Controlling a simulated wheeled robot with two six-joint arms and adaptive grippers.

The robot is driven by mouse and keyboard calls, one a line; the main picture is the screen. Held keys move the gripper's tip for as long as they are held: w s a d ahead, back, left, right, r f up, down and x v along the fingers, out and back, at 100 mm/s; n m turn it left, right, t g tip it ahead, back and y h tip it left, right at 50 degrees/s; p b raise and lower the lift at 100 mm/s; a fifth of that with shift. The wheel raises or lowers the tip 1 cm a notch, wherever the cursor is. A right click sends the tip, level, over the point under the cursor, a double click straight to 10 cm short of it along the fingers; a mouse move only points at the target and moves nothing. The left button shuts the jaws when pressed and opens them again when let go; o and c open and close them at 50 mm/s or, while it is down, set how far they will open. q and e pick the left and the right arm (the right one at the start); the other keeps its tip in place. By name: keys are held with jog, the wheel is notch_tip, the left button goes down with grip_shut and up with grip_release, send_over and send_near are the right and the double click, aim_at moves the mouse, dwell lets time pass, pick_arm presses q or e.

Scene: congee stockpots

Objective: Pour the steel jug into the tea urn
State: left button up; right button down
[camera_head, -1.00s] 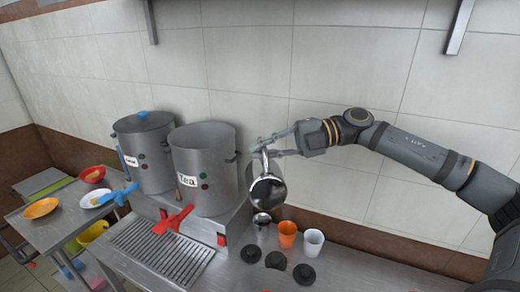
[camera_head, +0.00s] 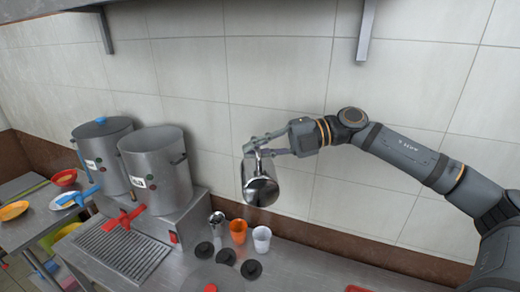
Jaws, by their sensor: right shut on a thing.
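The steel jug (camera_head: 260,188) hangs in the air above the counter, to the right of the tea urn. My right gripper (camera_head: 256,148) is shut on the jug near its top. The tea urn (camera_head: 157,165) is a large steel pot with its top open, a label and a red tap (camera_head: 122,221) at its front. It stands on a steel stand. The jug is apart from the urn. The jug's contents cannot be seen. My left gripper is not in view.
A second urn (camera_head: 104,150) with a lid and a blue tap stands left of the tea urn. An orange cup (camera_head: 238,231), a white cup (camera_head: 262,239) and black lids (camera_head: 251,269) stand below the jug. A drip grate (camera_head: 123,250) lies in front. A shelf bracket (camera_head: 366,30) hangs above.

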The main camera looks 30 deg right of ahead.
jog(key=shift+w+a+r+p, duration=0.3)
jog(key=shift+w+a+r, duration=0.1)
jog(key=shift+w+a, duration=0.25)
jog(key=shift+s+d+f+n, duration=0.1)
jog(key=shift+s+n, duration=0.05)
jog(key=shift+n, duration=0.35)
jog(key=shift+s+d+r+n, duration=0.15)
jog(key=shift+s+r+n, duration=0.1)
jog(key=shift+s+n, duration=0.25)
jog(key=shift+a+r+n+t, duration=0.25)
jog(key=shift+r+n+t, duration=0.1)
jog(key=shift+n, duration=0.45)
jog(key=a+r+n+t, duration=0.3)
jog(key=a+r+n, duration=0.2)
jog(key=n, duration=0.9)
jog(key=shift+a+r+y, duration=0.25)
jog(key=shift+a+y, duration=0.15)
